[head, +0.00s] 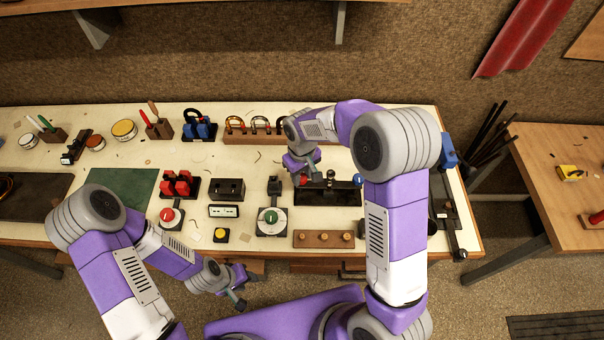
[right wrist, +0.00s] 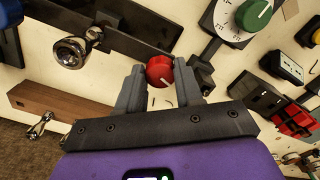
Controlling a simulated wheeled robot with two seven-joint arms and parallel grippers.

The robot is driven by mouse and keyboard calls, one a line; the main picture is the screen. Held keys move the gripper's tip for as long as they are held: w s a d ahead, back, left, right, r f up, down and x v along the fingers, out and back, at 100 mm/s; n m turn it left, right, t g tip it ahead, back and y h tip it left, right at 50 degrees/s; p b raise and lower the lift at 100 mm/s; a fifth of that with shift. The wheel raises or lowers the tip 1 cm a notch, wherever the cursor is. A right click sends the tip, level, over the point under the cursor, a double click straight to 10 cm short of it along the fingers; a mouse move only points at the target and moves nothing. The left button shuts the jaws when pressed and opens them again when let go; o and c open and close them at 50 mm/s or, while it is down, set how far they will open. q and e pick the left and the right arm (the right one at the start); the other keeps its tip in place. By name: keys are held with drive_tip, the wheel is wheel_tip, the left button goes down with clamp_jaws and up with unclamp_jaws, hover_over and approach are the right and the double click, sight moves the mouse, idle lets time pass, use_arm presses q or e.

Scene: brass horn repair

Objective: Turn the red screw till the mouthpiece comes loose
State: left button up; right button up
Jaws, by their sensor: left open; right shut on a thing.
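My left gripper (head: 238,298) is open and empty, in front of the table's front edge.
A green-knobbed dial (head: 271,219) stands left of the fixture, a red-knobbed dial (head: 171,216) further left. A wooden block with brass knobs (head: 323,239) lies in front. A wooden rack (head: 255,138) stands behind. The green mat (head: 120,190) is bare.

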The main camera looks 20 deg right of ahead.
sight(302, 177)
drive_tip(key=o, duration=1)
drive_tip(key=shift+o, duration=0.2)
wheel_tip(302, 177, up, 8)
drive_tip(key=shift+f, duration=0.15)
drive_tip(key=shift+p, duration=0.3)
